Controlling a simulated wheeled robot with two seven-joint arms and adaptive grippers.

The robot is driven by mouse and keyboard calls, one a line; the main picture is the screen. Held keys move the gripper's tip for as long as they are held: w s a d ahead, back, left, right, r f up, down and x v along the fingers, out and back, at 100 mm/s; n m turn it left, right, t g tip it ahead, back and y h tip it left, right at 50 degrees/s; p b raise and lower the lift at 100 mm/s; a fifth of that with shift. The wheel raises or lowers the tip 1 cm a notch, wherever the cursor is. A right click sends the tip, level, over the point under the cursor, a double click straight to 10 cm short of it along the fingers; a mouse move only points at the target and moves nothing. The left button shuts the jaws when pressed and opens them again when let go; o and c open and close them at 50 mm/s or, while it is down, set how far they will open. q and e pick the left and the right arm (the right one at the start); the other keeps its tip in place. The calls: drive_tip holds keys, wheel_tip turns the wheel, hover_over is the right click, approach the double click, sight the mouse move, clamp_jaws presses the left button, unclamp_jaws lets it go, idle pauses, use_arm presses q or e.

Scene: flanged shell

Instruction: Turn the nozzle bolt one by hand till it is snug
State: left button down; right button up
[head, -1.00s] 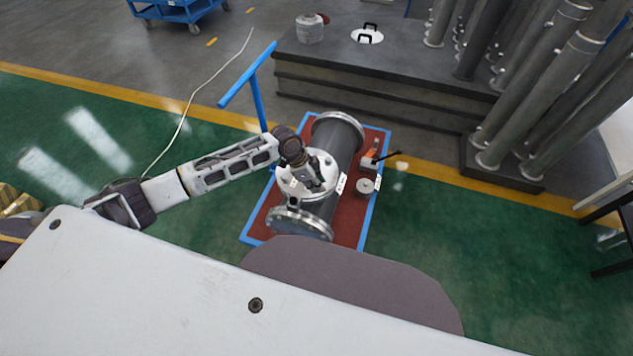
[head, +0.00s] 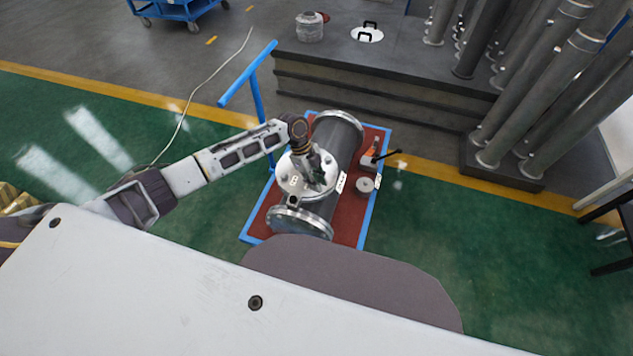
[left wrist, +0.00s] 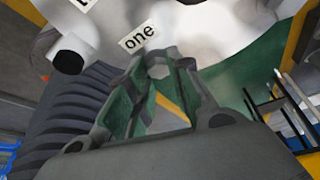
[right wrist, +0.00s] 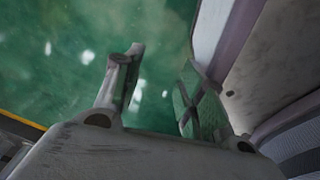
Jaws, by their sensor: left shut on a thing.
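The flanged shell (head: 344,142) is a grey metal cylinder lying on a red-topped cart. A round nozzle flange (head: 290,187) stands on its upper side. My left gripper (head: 318,179) is over this flange. In the left wrist view, the left gripper (left wrist: 158,66) has its fingertips closed around a small hex bolt head, the nozzle bolt one (left wrist: 157,71), beside a white label reading "one" (left wrist: 138,36). The bolt's shank and how far it is seated are hidden. My right gripper (right wrist: 155,85) is open and empty above green floor; it is not in the head view.
The cart (head: 256,226) has a blue frame and handle. An orange tool with a black handle (head: 371,158) and a small round disc (head: 365,185) are on its right side. A dark stepped platform (head: 400,75) with upright pipes stands behind. Green floor is clear right of the cart.

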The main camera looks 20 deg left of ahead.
use_arm(q)
drive_tip(key=shift+w+r+m+g, duration=0.15)
drive_tip(key=shift+m+g, duration=0.15)
drive_tip(key=shift+m, duration=0.8)
drive_tip(key=shift+m+y+b, duration=0.3)
use_arm(e)
drive_tip(key=shift+w+a+r, duration=0.15)
drive_tip(key=shift+w+a, duration=0.15)
drive_tip(key=shift+w, duration=0.3)
drive_tip(key=shift+w+a+r, duration=0.1)
drive_tip(key=shift+w+a, duration=0.2)
drive_tip(key=shift+w, duration=0.3)
drive_tip(key=shift+s, duration=0.1)
use_arm(q)
drive_tip(key=c, duration=1.3)
unclamp_jaws()
use_arm(e)
drive_tip(key=shift+s+f, duration=0.1)
drive_tip(key=shift+s, duration=0.05)
use_arm(q)
drive_tip(key=shift+r, duration=0.1)
drive_tip(key=shift+v, duration=5.85)
